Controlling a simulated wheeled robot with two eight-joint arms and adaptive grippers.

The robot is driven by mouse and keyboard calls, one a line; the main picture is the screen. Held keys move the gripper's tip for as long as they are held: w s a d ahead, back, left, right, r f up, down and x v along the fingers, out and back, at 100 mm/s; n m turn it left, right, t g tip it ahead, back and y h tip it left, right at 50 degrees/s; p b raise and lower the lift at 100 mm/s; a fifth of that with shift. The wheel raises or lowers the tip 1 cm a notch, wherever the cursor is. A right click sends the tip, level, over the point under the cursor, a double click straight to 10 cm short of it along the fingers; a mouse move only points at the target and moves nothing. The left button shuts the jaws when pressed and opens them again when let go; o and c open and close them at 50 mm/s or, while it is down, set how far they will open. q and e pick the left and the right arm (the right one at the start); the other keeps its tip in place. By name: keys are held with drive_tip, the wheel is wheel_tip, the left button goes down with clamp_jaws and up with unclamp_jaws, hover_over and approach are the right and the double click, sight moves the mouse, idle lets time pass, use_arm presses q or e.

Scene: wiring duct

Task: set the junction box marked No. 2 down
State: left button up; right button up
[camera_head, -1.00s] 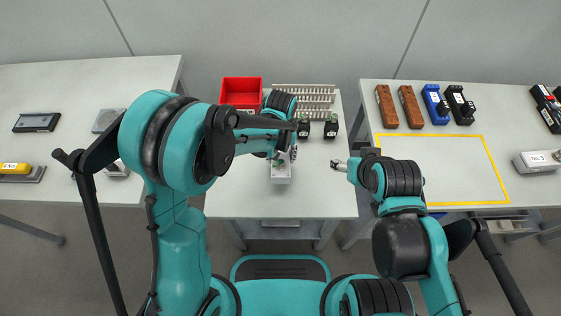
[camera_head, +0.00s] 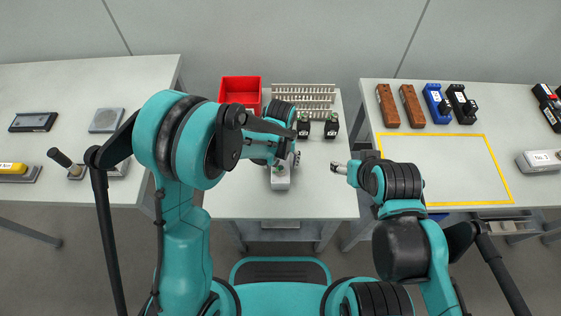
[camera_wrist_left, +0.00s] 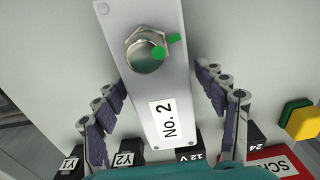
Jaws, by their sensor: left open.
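The junction box marked No. 2 (camera_head: 280,180) is a light grey box on the middle table, below my left gripper. In the left wrist view the box (camera_wrist_left: 150,85) shows its No. 2 label, a round metal fitting and green marks. My left gripper (camera_head: 284,160) is open. In the left wrist view its two fingers (camera_wrist_left: 165,105) stand on either side of the box with visible gaps. The box's underside is hidden. My right gripper (camera_head: 337,168) is over the middle table's right edge, apart from the box; its jaws are too small to read.
A red bin (camera_head: 240,90), a slotted rack (camera_head: 303,98) and two black parts (camera_head: 331,127) are at the back of the middle table. The right table has a yellow-outlined area (camera_head: 445,170), empty inside. The middle table's front right is clear.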

use_arm(q)
drive_tip(key=shift+r, duration=0.2)
wheel_tip(320, 180, up, 12)
drive_tip(key=p, duration=0.4)
drive_tip(key=shift+p, duration=0.4)
drive_tip(key=s+a+r+t, duration=0.3)
drive_tip(key=s+a+r, duration=0.3)
drive_tip(key=a, duration=0.3)
drive_tip(key=s+a+r+t, duration=0.4)
drive_tip(key=s+a+r, duration=0.2)
drive_tip(key=a, duration=0.3)
drive_tip(key=shift+s, duration=0.25)
drive_tip(key=shift+d, duration=0.1)
